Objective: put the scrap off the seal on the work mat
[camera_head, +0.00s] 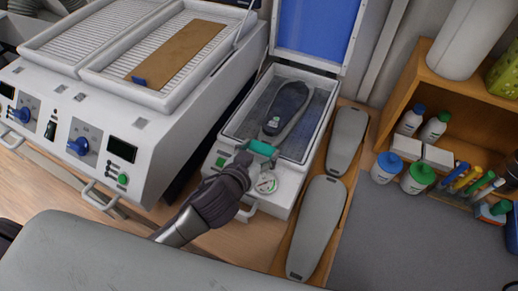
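The teal scrap (263,148) is at the front rim, or seal (231,136), of the small press with the raised blue lid. My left gripper (258,155) reaches in from below, its fingertips at the scrap. The fingers overlap the scrap, and I cannot tell whether they are closed on it or whether it still touches the seal. The grey work mat (420,245) lies at the lower right, its visible part bare. My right gripper is not in view.
A dark insole (287,108) lies inside the press. A gauge (265,183) is on its front. Two grey insole shapes (318,225) lie on a wooden board between press and mat. A heater unit (75,125) is at left. Bottles (418,177) and pens line the mat's back edge.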

